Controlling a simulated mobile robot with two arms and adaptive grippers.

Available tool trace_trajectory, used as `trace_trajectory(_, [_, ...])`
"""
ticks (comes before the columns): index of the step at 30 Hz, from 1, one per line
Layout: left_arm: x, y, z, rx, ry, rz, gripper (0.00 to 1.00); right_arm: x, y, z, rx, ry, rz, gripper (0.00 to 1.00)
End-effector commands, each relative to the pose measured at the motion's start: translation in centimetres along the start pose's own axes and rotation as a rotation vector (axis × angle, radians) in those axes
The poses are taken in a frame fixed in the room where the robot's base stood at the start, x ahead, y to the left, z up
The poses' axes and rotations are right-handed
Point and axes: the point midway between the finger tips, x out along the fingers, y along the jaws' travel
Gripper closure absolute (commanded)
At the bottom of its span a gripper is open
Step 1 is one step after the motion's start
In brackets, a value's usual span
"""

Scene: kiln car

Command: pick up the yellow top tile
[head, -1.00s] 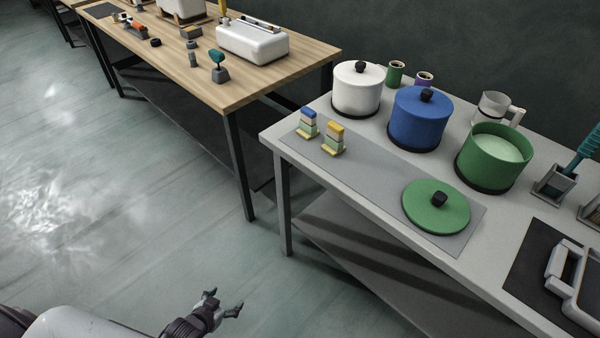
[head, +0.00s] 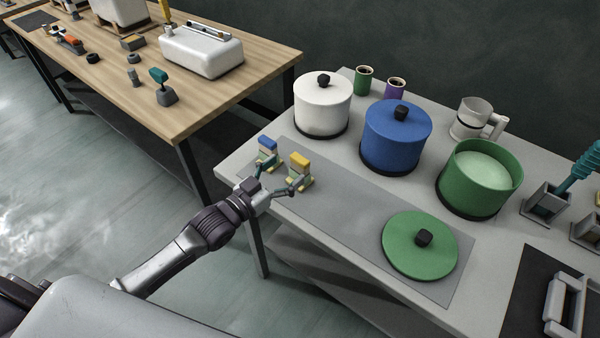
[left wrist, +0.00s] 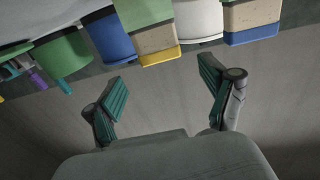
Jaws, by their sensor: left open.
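My left gripper (head: 274,182) is open and empty in front of the two stacks. In the left wrist view the yellow tile lies beyond the spread fingers, between them.
White (head: 322,107), blue (head: 396,138) and green (head: 478,180) pots stand behind the stacks. A green lid (head: 420,246) lies on the grey mat (head: 345,212) to the right. The mat between stacks and lid is clear. A wooden table (head: 220,95) stands at the left.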

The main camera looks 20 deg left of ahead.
Motion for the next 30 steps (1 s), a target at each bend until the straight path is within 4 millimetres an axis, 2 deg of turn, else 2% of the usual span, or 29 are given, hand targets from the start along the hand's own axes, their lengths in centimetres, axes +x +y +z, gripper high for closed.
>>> trace_trajectory(5, [1.3,-0.1,-0.1,0.001,0.000,0.000,0.17,-0.2,0.1,-0.7,0.000,0.010,0.002,0.60])
trace_trajectory(13, [5.2,-0.1,0.2,0.001,0.001,0.000,0.17,-1.0,0.2,-1.1,0.000,0.017,0.002,0.60])
trace_trajectory(22, [5.8,-0.1,0.3,0.001,-0.001,0.000,0.17,-1.0,0.1,-1.2,0.000,0.017,0.001,0.60])
trace_trajectory(23, [5.8,-0.1,0.3,0.001,-0.001,0.000,0.18,-1.0,0.0,-1.2,0.000,0.018,0.000,0.60])
trace_trajectory(30, [5.8,-0.1,0.3,0.001,-0.001,0.000,0.58,-1.0,-0.3,-1.2,0.002,0.018,-0.004,0.60])
